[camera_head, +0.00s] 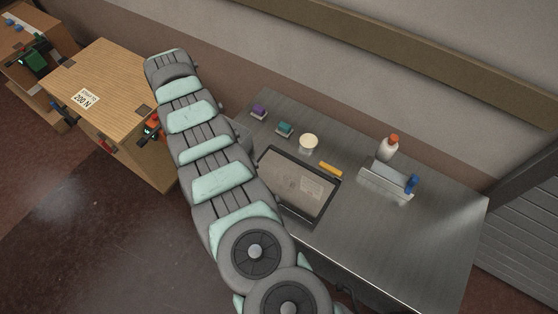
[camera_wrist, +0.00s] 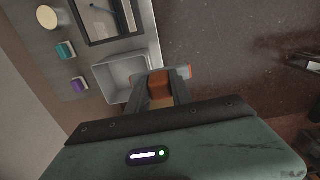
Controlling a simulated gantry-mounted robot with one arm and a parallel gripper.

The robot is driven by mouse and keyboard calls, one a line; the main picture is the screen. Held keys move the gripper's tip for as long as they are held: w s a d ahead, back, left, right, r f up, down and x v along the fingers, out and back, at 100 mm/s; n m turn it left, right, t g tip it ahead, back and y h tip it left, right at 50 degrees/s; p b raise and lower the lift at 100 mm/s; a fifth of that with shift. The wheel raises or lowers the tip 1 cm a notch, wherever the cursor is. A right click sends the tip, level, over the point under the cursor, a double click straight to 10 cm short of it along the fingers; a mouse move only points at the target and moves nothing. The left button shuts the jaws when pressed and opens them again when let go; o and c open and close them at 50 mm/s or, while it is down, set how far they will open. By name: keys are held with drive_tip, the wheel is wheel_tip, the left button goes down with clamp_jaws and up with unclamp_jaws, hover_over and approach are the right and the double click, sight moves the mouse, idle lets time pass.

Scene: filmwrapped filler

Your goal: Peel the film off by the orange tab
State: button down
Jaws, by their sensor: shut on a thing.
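A black-framed tray (camera_head: 297,187) with a pale panel and faint printing lies on the metal bench; its edge also shows at the top of the wrist view (camera_wrist: 104,40). I cannot tell whether clear film covers the panel. In the wrist view my gripper (camera_wrist: 168,76) is shut on the orange tab (camera_wrist: 159,85), with a tan piece below it between the fingers. An orange end also shows just right of the fingers. My gripper is beside a grey bin (camera_wrist: 115,72), off the tray. In the head view my arm hides the gripper.
A purple block (camera_head: 259,112), a teal block (camera_head: 285,129) and a cream disc (camera_head: 308,142) stand along the bench's back. A yellow stick (camera_head: 330,169), a white bottle (camera_head: 388,149) and a metal holder (camera_head: 386,182) are right. A wooden box (camera_head: 108,100) stands left.

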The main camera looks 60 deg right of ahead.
drive_tip(key=s+d+f, duration=0.4)
drive_tip(key=d, duration=0.1)
drive_tip(key=shift+f, duration=0.2)
drive_tip(key=shift+s+d, duration=0.15)
drive_tip(key=shift+s+d+f, duration=1.3)
drive_tip(key=shift+s, duration=0.1)
drive_tip(key=shift+s+d+f+b, duration=0.35)
drive_tip(key=shift+s+d+f, duration=0.5)
drive_tip(key=shift+s, duration=0.05)
